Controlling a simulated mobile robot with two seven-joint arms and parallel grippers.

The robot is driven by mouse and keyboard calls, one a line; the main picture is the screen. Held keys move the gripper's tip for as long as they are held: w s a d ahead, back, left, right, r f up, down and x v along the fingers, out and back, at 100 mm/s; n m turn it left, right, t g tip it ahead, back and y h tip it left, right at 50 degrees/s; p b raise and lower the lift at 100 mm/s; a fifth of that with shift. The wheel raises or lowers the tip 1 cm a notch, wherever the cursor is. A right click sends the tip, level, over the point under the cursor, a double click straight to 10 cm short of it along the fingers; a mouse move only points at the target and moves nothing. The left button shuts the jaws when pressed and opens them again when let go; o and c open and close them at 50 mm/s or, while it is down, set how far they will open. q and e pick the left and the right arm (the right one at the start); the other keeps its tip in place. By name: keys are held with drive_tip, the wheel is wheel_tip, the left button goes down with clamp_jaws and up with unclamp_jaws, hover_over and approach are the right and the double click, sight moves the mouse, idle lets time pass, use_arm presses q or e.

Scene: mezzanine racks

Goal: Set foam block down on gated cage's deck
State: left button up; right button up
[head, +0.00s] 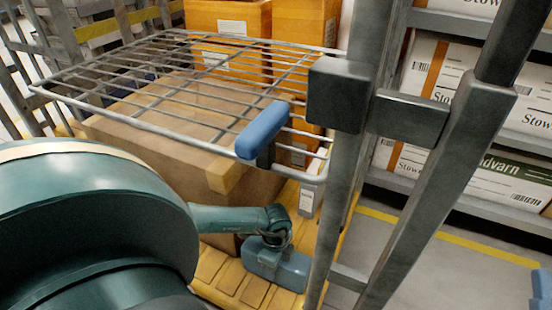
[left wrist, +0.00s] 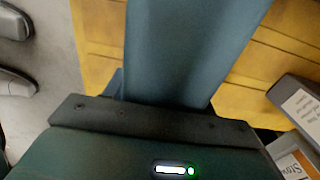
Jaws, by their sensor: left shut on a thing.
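The foam block (head: 280,268) is a rounded blue block low in the head view. My left gripper (head: 270,243) is shut on it, seen at the end of my teal arm. In the left wrist view the foam block (left wrist: 190,50) looks blue-grey and fills the middle, hiding my fingertips. The gated cage has grey metal bars and a yellow slatted deck (head: 230,283). The block is over the right part of this deck; I cannot tell whether it touches. The deck (left wrist: 100,25) also shows behind the block in the left wrist view. My right gripper is not in view.
A brown carton (head: 160,150) stands on the deck beside my arm, under a wire panel (head: 200,65) with a blue handle (head: 263,130). Orange cartons (head: 228,18) stand behind. A thick grey post (head: 345,180) rises at right. Racks of white boxes (head: 490,180) stand beyond.

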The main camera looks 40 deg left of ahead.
use_arm(q)
drive_tip(key=shift+f, duration=0.15)
drive_tip(key=o, duration=1)
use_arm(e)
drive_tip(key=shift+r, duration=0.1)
use_arm(q)
drive_tip(key=shift+r, duration=0.2)
wheel_tip(320, 180, up, 8)
drive_tip(key=p, duration=0.5)
drive_tip(key=shift+r, duration=0.1)
wheel_tip(320, 180, up, 3)
drive_tip(key=shift+f+p, duration=0.2)
drive_tip(key=shift+p, duration=0.4)
drive_tip(key=shift+r, duration=0.55)
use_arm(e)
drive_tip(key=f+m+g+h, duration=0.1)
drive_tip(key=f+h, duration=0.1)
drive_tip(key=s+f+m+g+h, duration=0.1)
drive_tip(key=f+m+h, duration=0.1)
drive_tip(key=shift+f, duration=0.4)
